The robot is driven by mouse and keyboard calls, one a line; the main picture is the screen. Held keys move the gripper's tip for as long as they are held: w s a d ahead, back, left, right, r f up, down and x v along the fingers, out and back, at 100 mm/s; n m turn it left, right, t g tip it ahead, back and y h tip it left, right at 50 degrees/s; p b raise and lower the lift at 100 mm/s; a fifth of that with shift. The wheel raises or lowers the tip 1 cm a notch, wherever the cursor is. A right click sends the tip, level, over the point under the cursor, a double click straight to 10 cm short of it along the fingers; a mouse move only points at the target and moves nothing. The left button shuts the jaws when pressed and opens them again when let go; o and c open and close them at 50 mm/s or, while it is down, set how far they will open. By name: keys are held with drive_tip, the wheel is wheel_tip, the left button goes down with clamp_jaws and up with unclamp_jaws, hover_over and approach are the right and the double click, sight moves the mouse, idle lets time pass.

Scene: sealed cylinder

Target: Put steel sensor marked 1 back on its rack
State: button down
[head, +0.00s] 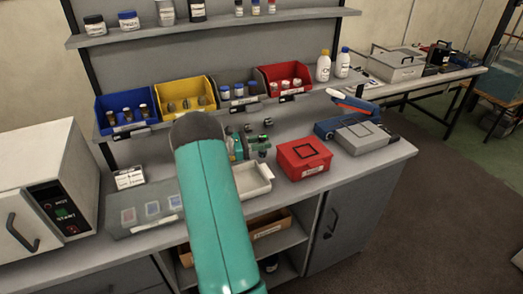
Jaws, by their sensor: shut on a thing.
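My teal arm (211,205) rises through the middle of the view and ends in a dark rounded joint in front of the bench. I cannot make out my gripper or what it holds; the arm hides part of the bench behind it. A small green item with dark parts (258,144) stands on the bench just right of the arm, and small dark pieces (267,123) lie behind it. I cannot tell whether any of these is a steel sensor or its rack. No number 1 is legible.
A white tray (262,182) and a red box (304,158) are right of my arm. A grey-and-blue case (362,137) is farther right. Blue (104,127), yellow (166,111) and red (263,85) bins line the back. A white oven-like unit (25,205) stands left.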

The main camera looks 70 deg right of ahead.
drive_tip(key=shift+d+f, duration=0.2)
drive_tip(key=shift+f, duration=0.05)
drive_tip(key=shift+d+f, duration=0.1)
drive_tip(key=shift+f, duration=1.5)
drive_tip(key=shift+w+f, duration=0.1)
drive_tip(key=c, duration=1.1)
unclamp_jaws()
